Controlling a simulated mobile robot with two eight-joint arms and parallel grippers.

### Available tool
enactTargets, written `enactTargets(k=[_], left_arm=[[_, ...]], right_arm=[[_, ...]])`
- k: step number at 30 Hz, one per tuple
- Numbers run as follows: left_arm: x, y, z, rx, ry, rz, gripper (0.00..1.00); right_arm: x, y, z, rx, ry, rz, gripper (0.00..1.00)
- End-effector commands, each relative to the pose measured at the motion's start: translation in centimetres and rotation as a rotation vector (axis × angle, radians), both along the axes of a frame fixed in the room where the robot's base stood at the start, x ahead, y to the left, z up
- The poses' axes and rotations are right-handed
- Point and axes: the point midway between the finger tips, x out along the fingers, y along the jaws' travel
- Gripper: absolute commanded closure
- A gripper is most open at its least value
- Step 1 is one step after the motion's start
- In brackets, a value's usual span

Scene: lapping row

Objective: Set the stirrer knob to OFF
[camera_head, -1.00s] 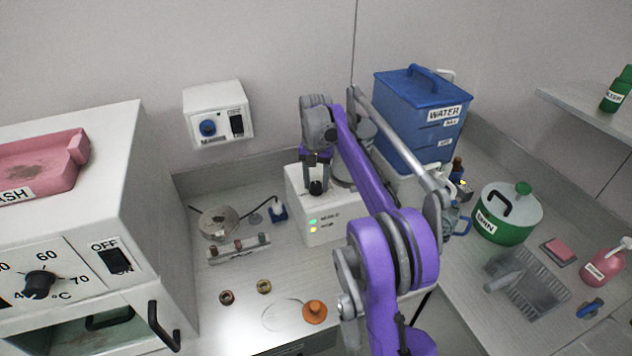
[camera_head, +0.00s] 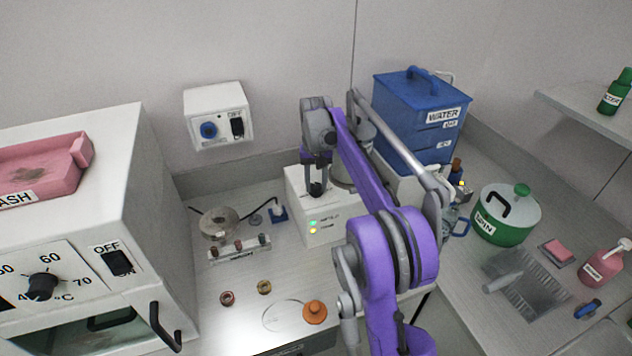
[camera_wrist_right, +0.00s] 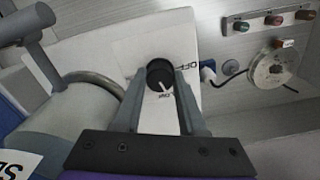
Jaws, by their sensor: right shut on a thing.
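The lower label is partly unreadable. My left gripper is in neither view.
A blue water tank (camera_head: 420,115) stands behind my right arm. A wall box with a blue knob (camera_head: 209,130) hangs at the back. A small rack (camera_head: 240,249) and a round metal dish (camera_head: 219,223) lie left of the stirrer. A green-and-white pot (camera_head: 507,214) is at right.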

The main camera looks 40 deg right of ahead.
Motion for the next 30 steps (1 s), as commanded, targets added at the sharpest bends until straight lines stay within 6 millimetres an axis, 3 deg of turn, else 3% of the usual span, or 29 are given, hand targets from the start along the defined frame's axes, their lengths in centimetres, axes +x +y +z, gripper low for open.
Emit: enactTargets(k=[30], left_arm=[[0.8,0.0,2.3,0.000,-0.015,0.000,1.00]], right_arm=[[0.0,-0.1,0.1,0.000,0.001,0.958,1.00]])
